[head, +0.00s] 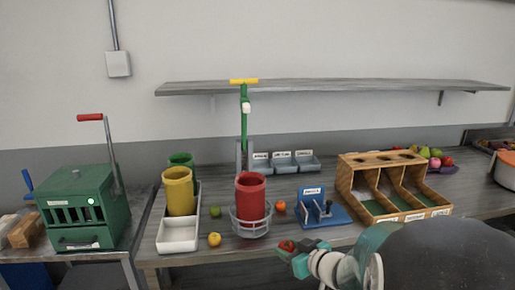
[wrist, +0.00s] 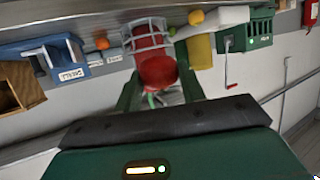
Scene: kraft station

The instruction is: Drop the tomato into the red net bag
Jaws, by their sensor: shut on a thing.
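My gripper (head: 290,252) is in the lower middle of the head view, shut on the red tomato (head: 286,246). It is in front of the table's near edge, to the right of the red net bag. The red net bag (head: 250,195) looks like an upright red cylinder in a grey wire basket (head: 251,226). The wrist view sees the bag upside down, with the wire basket (wrist: 149,36) above it.
Yellow (head: 179,190) and green (head: 181,160) cylinders stand by a white tray (head: 180,234) on the left. A yellow fruit (head: 214,240), a green one (head: 215,211) and an orange (head: 280,207) lie beside the basket. A blue fixture (head: 323,211) and wooden bin (head: 380,183) stand to the right.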

